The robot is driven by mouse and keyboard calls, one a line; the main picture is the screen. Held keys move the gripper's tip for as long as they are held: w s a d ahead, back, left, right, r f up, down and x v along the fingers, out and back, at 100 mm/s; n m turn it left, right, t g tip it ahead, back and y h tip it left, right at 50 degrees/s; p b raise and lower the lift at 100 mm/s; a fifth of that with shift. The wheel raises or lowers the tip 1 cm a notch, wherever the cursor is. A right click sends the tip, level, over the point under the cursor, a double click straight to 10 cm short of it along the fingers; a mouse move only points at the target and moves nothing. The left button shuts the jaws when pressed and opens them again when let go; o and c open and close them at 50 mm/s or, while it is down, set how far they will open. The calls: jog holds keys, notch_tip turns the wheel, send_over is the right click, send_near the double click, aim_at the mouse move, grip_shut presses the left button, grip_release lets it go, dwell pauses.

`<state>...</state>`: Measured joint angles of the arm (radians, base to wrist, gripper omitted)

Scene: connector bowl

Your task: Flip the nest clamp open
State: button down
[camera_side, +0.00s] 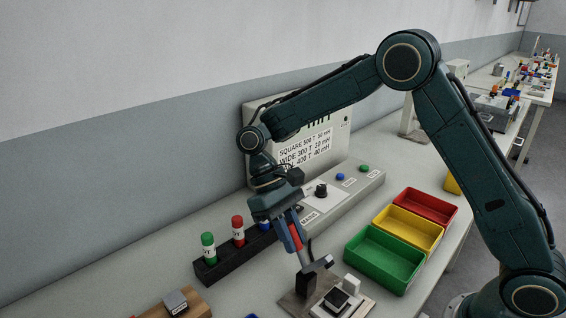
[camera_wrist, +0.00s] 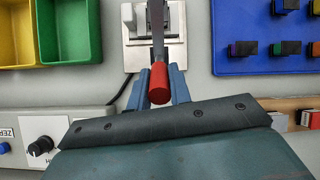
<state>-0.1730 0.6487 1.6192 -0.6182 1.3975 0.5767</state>
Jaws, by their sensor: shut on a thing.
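The nest clamp stands on a grey base plate (camera_side: 357,308) at the bottom of the side view. My gripper (camera_side: 290,230) is shut on the red handle, which also shows in the wrist view (camera_wrist: 159,84) between my two blue fingers. The nest (camera_side: 338,299) holds a dark piece, with a white block (camera_side: 351,284) beside it. In the wrist view the lever and fingers hide part of the nest.
Green (camera_side: 384,258), yellow (camera_side: 409,228) and red (camera_side: 426,206) bins stand right of the clamp. A dark rack (camera_side: 216,270) with capped bottles and a grey control box (camera_side: 362,185) lie behind. A blue board (camera_wrist: 235,64) is at the wrist view's right.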

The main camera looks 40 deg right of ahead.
jog(key=shift+w+a+f+g, duration=0.1)
jog(key=shift+w+f+g, duration=0.1)
jog(key=shift+g, duration=0.2)
dwell(0.5)
jog(key=c, duration=1.3)
grip_release()
jog(key=shift+s+a+r+t, duration=0.1)
jog(key=shift+s+r+t, duration=0.1)
jog(key=shift+s+t, duration=0.1)
jog(key=shift+s+r+t, duration=0.15)
jog(key=shift+t, duration=0.25)
